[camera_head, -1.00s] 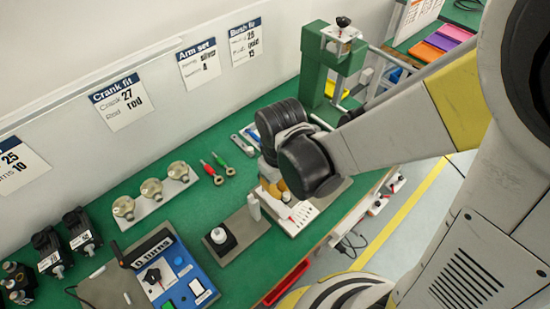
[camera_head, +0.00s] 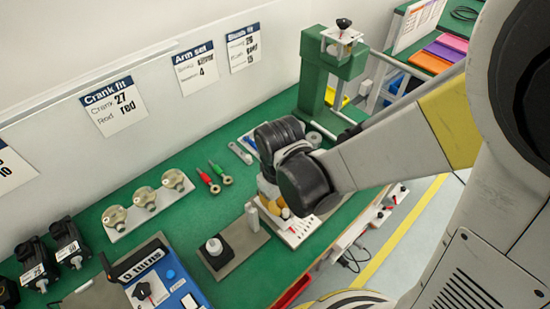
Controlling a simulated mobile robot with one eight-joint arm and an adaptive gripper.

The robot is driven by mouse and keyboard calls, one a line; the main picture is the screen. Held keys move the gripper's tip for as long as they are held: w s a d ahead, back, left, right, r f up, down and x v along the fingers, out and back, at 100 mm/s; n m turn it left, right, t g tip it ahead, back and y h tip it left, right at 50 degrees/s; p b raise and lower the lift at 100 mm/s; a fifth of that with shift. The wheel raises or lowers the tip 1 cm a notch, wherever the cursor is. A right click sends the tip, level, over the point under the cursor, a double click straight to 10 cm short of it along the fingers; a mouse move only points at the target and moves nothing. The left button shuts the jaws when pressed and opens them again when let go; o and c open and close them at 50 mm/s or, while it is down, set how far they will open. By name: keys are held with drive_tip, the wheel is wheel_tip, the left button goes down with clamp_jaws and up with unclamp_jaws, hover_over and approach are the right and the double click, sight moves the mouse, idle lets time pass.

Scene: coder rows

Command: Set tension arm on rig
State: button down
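A white plate with printed marks (camera_head: 298,228) lies on the green bench beneath my arm, with a white and yellow part on it partly covered. It may be the rig, but I cannot tell. A grey base with an upright light post (camera_head: 251,217) and a black block with a white knob (camera_head: 214,246) stands left of it. No part can be clearly made out as the tension arm. My black wrist joints hang over the white plate, and my gripper is hidden behind them, so its fingers and any hold do not show.
A green press (camera_head: 333,75) stands at the back right. Red and green-handled tools (camera_head: 214,178), a row of round brass-coloured parts (camera_head: 146,199), black motors (camera_head: 69,243) and a blue control box (camera_head: 158,281) occupy the left bench. The bench's front edge is near the white plate.

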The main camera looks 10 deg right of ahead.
idle(0.4)
drive_tip(key=shift+f+b, duration=0.95)
drive_tip(key=shift+f, duration=0.05)
drive_tip(key=shift+f, duration=0.1)
drive_tip(key=shift+f+b, duration=0.25)
drive_tip(key=shift+b, duration=0.1)
drive_tip(key=shift+f+b, duration=0.3)
drive_tip(key=shift+b, duration=0.05)
idle(0.5)
drive_tip(key=c, duration=2.2)
unclamp_jaws()
drive_tip(key=o, duration=0.7)
drive_tip(key=shift+c, duration=0.2)
